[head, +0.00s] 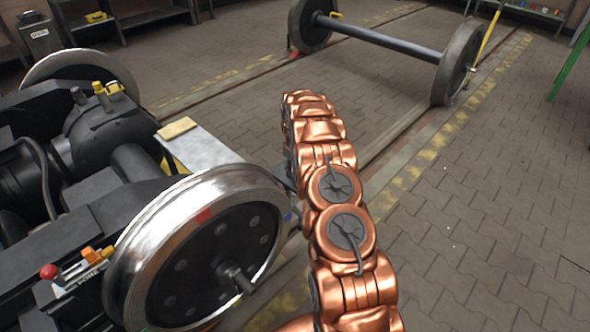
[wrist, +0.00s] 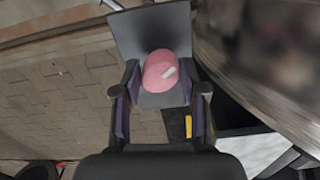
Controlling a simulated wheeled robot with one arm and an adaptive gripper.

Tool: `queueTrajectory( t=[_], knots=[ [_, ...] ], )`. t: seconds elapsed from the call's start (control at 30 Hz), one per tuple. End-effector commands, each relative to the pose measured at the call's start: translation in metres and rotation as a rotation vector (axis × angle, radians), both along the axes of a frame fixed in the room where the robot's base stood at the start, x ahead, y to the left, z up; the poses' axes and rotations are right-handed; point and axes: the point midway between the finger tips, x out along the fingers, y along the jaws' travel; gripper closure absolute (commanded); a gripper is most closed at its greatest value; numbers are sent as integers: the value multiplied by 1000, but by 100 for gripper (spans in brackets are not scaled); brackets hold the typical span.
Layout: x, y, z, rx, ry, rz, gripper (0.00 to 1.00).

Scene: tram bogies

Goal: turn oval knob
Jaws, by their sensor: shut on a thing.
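The oval knob (wrist: 158,70) is a rounded pink-red piece with a small pale mark on its face. In the wrist view it sits in front of a grey plate (wrist: 150,32). My gripper (wrist: 159,84) has one finger on each side of the knob and is shut on it. In the head view my copper-coloured arm reaches down and away beside the near wheel. The gripper and the knob are hidden there.
A bogie with a shiny wheel (head: 136,250) stands at left. A small panel with a red ball (head: 48,271) and orange parts lies on it. A loose wheelset (head: 385,40) stands at the back on rails. Paved floor (head: 490,230) at right is clear.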

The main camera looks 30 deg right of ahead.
Motion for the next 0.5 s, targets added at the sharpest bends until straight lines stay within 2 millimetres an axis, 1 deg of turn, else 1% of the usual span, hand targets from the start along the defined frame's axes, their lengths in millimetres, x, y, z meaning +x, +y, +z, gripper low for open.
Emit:
queueTrajectory(
  t=[0.23, 0.5],
  knots=[
    [0, 0, 0, 0, -1, 168, 93],
    [1, 0, 0, 0, -1, 268, 93]
  ],
)
